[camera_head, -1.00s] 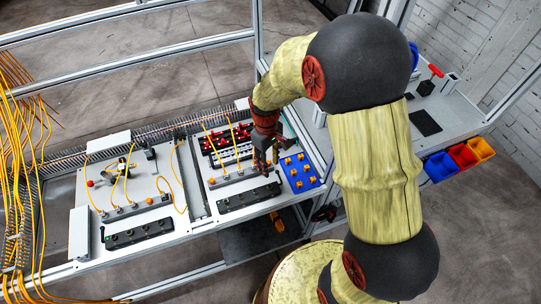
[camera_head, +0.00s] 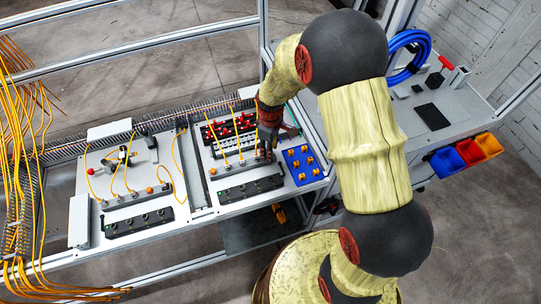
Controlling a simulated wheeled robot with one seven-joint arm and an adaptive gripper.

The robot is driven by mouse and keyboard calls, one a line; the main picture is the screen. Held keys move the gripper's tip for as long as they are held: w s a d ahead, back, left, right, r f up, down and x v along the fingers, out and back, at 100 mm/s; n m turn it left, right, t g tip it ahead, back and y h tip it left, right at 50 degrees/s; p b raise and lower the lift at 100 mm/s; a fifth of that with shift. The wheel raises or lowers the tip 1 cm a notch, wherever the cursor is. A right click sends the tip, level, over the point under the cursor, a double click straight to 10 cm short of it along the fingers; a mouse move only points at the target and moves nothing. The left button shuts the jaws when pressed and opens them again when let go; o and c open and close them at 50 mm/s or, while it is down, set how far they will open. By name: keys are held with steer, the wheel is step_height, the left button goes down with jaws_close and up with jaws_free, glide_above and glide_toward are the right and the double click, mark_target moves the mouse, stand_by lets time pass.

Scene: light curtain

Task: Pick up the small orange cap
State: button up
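Several small orange caps (camera_head: 297,164) stand on a blue tray (camera_head: 316,174) at the right end of the workbench. Small orange round pieces also show on the grey connector strips, one (camera_head: 213,171) on the right panel and one (camera_head: 149,190) on the left panel. My gripper (camera_head: 268,153) is just left of the blue tray, over the right panel near the end of its connector strip. It points down. Its fingers are small and dark here, so their opening is unclear, and I cannot tell whether anything is between them.
Yellow cables (camera_head: 237,142) rise from the connector strip beside my gripper. Red parts (camera_head: 226,127) sit in a black holder behind it. A black block (camera_head: 249,188) lies in front. Blue, red and yellow bins (camera_head: 467,153) hang at the right. Metal frame posts surround the bench.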

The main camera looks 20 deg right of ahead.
steer(key=shift+f, duration=0.8)
steer(key=shift+c, duration=0.7)
steer(key=c, duration=0.7)
steer(key=shift+r, duration=0.1)
